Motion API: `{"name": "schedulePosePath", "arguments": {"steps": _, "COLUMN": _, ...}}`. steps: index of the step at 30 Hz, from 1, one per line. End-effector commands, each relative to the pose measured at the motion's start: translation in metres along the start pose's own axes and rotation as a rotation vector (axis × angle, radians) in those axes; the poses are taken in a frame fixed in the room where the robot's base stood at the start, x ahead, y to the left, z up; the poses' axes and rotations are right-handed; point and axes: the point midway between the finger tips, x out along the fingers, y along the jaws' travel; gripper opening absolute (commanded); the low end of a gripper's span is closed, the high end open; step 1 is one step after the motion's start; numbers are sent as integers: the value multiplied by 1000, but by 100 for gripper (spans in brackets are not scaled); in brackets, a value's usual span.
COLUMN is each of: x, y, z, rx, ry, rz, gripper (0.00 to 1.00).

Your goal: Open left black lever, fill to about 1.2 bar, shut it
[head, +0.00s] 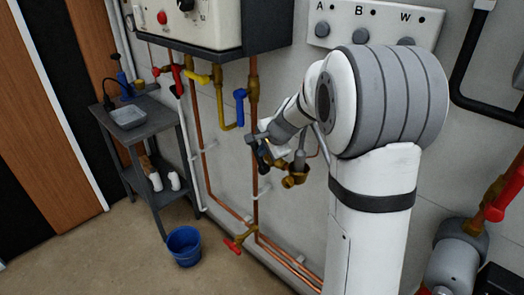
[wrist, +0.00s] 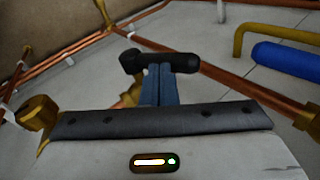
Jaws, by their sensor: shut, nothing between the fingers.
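My gripper (head: 264,153) is beside the copper pipes below the boiler, partly hidden by my own arm. In the wrist view its blue fingers (wrist: 159,85) are together with nothing between them. A black lever (wrist: 184,56) lies crosswise just beyond the fingertips, its rounded end at the left. The fingertips overlap it in the picture; I cannot tell whether they touch it. In the head view a small dark handle (head: 254,138) shows by the gripper, and I cannot tell its angle clearly. No readable pressure gauge is in view.
A blue lever (head: 240,106), a yellow lever (head: 197,77) and a red lever (head: 178,82) hang close by under the boiler (head: 215,25). A blue bucket (head: 184,246) stands on the floor near a grey shelf table (head: 152,108). The floor at the front left is clear.

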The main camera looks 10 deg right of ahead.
Motion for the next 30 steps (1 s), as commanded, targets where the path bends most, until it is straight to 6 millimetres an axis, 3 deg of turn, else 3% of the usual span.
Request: {"name": "schedulePosePath", "arguments": {"steps": 30, "x": 26, "y": -28, "z": 5, "rx": 2, "ry": 0, "rz": 0, "gripper": 0}}
